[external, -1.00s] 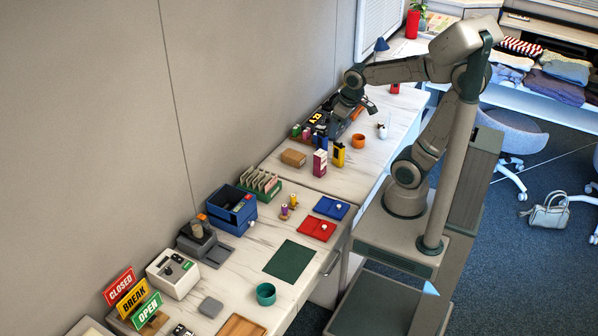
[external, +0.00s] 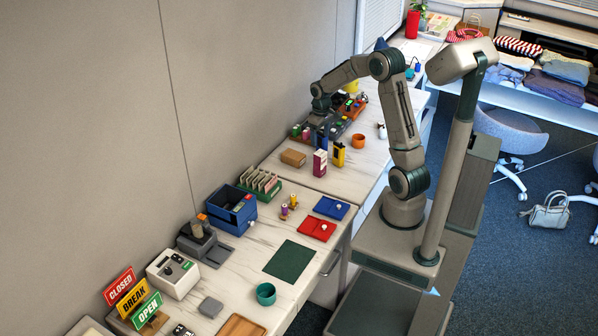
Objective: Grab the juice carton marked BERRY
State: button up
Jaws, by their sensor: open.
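Small upright cartons stand on the counter. One is magenta and white (external: 320,163), and one is yellow with a dark mark (external: 338,155). Dark blue shapes show behind them, under my gripper, and I cannot tell what they are. The lettering is too small to read, so I cannot tell which carton is marked BERRY. My gripper (external: 319,122) is open and points down over the counter, behind the magenta carton and to its far side. Its fingertips are small and dark, and I cannot tell whether they touch anything.
A brown box (external: 293,158) lies left of the magenta carton. An orange cup (external: 358,141) and a white item (external: 382,131) stand to the right. A dark tray of small items (external: 352,110) lies behind. Bare counter lies in front of the cartons.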

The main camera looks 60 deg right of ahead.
aim_at(320, 153)
notch_tip(320, 153, down, 8)
jog(key=shift+r+p, duration=0.1)
jog(key=shift+p, duration=0.2)
jog(key=shift+s+d+f+p, duration=0.15)
jog(key=shift+f+p, duration=0.5)
jog(key=shift+f, duration=2.05)
jog(key=c, duration=1.2)
